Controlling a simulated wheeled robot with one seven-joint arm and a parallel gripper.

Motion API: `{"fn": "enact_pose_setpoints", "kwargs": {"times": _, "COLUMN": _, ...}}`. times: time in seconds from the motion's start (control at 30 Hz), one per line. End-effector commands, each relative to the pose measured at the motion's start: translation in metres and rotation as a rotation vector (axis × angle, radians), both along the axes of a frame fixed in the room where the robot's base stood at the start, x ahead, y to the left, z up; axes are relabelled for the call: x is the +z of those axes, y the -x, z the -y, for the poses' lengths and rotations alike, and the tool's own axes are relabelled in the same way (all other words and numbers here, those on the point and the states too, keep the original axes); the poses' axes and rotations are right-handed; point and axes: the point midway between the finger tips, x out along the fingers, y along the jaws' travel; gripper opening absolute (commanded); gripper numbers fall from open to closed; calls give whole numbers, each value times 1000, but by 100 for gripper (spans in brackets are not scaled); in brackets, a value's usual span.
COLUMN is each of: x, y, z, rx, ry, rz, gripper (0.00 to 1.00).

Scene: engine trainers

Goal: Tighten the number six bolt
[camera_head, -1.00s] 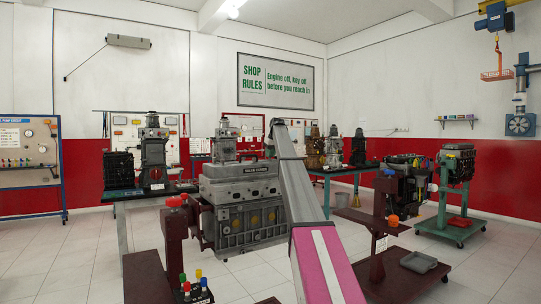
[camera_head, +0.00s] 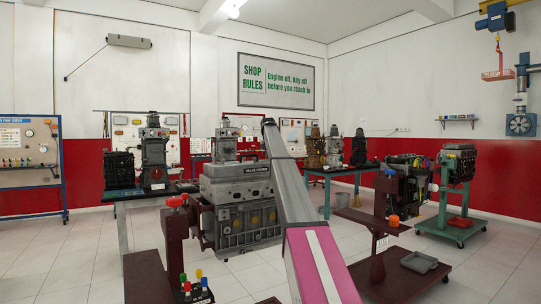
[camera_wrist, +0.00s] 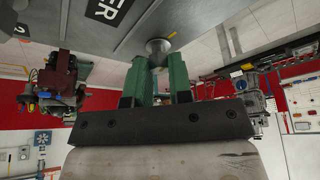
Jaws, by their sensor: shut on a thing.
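The grey engine (camera_head: 235,190) with a valve cover label stands on a maroon stand left of the picture's middle in the head view. Part of its cover (camera_wrist: 70,22) fills the top of the wrist view, with the letters "ER" showing. My gripper (camera_wrist: 158,62) has green fingers, shut on a round, silver, flared bolt head (camera_wrist: 158,45) beside the cover's edge. I cannot read a number on this bolt or see its thread. In the head view my arm runs up to the engine's right side, and the gripper itself is hidden.
A maroon stand post (camera_head: 176,250) with coloured caps rises at front left. Another engine on a stand (camera_head: 395,185) and a grey tray (camera_head: 419,262) are at right. A green-legged table (camera_head: 327,195) stands behind my arm. Tiled floor is open between them.

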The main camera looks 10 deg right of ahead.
Motion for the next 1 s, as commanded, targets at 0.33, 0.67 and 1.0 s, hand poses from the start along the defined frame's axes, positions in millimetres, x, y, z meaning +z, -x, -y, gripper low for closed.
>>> {"fn": "enact_pose_setpoints", "kwargs": {"times": 0.33, "x": 0, "y": -1, "z": -2, "rx": -233, "ry": 0, "rz": -1, "gripper": 0}}
{"fn": "enact_pose_setpoints", "kwargs": {"times": 0.67, "x": 0, "y": -1, "z": -2, "rx": -325, "ry": 0, "rz": -1, "gripper": 0}}
{"fn": "enact_pose_setpoints", "kwargs": {"times": 1.0, "x": 0, "y": -1, "z": -2, "rx": -335, "ry": 0, "rz": -1, "gripper": 0}}
